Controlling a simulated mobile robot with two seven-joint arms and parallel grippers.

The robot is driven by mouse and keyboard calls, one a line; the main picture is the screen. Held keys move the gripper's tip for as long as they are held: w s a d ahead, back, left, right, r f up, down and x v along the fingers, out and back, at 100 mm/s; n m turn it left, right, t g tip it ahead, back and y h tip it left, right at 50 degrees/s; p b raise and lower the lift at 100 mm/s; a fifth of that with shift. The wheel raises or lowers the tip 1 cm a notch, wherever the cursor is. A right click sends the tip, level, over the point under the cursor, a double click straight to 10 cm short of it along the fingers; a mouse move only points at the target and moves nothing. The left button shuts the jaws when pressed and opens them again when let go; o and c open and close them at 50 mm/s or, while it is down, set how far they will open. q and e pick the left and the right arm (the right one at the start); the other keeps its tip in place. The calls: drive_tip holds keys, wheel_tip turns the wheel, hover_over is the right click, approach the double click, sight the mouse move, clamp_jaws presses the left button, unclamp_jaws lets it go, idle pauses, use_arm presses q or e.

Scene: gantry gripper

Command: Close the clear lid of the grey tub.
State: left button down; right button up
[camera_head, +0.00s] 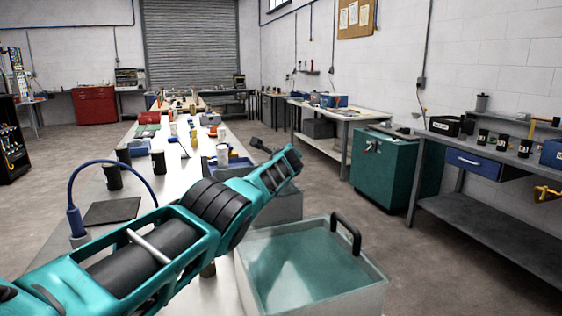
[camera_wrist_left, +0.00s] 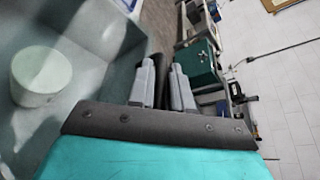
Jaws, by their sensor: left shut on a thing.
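A grey tub (camera_head: 374,302) stands at the front, with a see-through teal-tinted top that looks flat across it. A black loop handle (camera_head: 347,232) stands at its right side. Another grey box (camera_head: 287,208) is behind it, partly covered by my left arm. In the left wrist view my left gripper (camera_wrist_left: 162,85) is shut on a black handle (camera_wrist_left: 160,68), above a grey tub interior (camera_wrist_left: 95,40) holding a white cylinder (camera_wrist_left: 40,76). I cannot tell which tub this is. The fingers are hard to make out in the head view. My right gripper is not in view.
A long pale bench (camera_head: 112,240) with several small items runs beneath and beyond my arm. A blue cable loop (camera_head: 75,215) rises on it. A teal cabinet (camera_head: 395,172) and a grey workbench (camera_head: 490,212) stand along the right wall. The floor between is clear.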

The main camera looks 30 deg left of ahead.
use_arm(q)
drive_tip(key=shift+d+f, duration=0.15)
drive_tip(key=shift+f, duration=0.05)
drive_tip(key=c, duration=1.1)
unclamp_jaws()
drive_tip(key=shift+w, duration=0.1)
